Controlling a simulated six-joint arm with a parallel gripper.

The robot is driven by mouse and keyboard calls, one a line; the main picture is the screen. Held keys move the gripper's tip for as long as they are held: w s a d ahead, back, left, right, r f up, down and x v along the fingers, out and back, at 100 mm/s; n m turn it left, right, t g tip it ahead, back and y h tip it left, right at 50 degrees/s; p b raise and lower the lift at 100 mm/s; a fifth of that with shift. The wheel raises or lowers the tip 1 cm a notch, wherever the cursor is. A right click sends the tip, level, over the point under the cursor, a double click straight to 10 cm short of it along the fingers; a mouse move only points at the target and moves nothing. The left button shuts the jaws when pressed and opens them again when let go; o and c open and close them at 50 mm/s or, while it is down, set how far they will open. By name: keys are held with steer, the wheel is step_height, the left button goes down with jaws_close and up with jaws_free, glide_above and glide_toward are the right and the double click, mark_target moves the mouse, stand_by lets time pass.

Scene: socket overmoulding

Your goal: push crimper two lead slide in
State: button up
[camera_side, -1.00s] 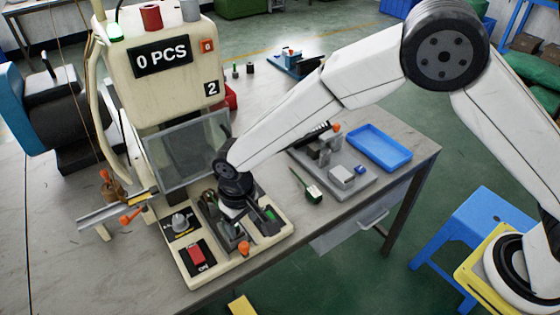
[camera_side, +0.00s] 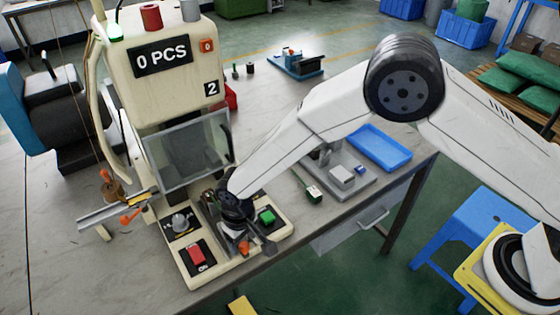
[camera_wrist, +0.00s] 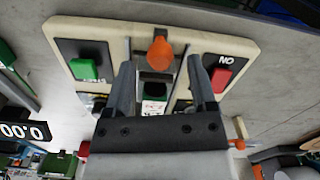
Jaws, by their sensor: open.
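Crimper two (camera_side: 160,75) is the cream machine with a "2" label and a "0 PCS" display. Its slide lies in the base between the switches, with an orange knob (camera_side: 243,248) at the front end. The knob also shows in the wrist view (camera_wrist: 160,54). My gripper (camera_side: 256,243) is low over the base at the slide. In the wrist view my gripper (camera_wrist: 160,78) is open, its fingers to either side of the slide channel. A small green and white piece (camera_wrist: 153,101) shows between them. I cannot make out the lead; contact with the slide is unclear.
A green button (camera_side: 267,216) and a red switch (camera_side: 196,256) flank the slide. A clear guard (camera_side: 188,150) stands behind my gripper. A grey fixture (camera_side: 342,180) and a blue tray (camera_side: 379,147) lie to the right. The table's front edge is close.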

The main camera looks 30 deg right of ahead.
steer(key=shift+f, duration=0.75)
jaws_close()
stand_by(1.0)
